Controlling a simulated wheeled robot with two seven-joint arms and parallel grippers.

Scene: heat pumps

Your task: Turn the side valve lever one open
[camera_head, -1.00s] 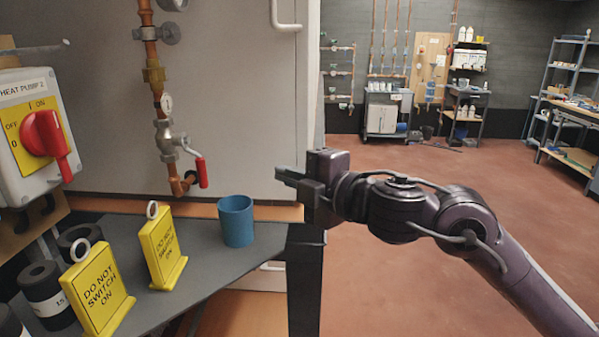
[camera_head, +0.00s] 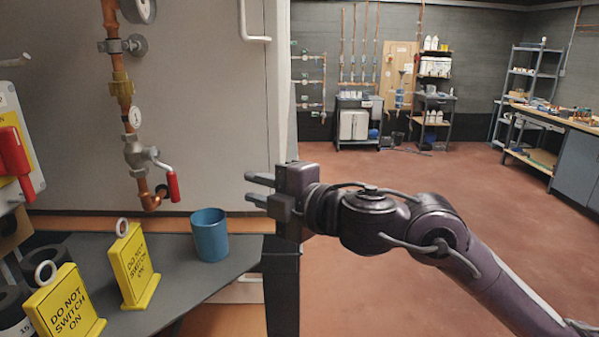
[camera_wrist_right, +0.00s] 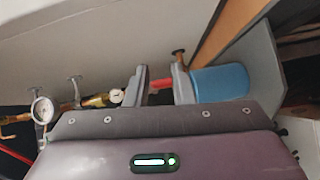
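The side valve has a red lever (camera_head: 172,186) hanging down and slightly right from a grey valve body (camera_head: 137,156) on the copper pipe. My right gripper (camera_head: 253,188) is to the right of the lever, apart from it, with its fingers pointing left and spread with a gap. In the right wrist view, the red lever (camera_wrist_right: 161,84) shows beyond the gap between the two fingers (camera_wrist_right: 161,88). Nothing is between the fingertips in the head view. My left gripper is not in view.
A blue cup (camera_head: 209,236) stands on the grey bench (camera_head: 190,285) below the gripper. Two yellow "DO NOT SWITCH ON" signs (camera_head: 133,268) stand left of it. A red-handled switch box (camera_head: 18,160) is at the left edge. Open floor lies to the right.

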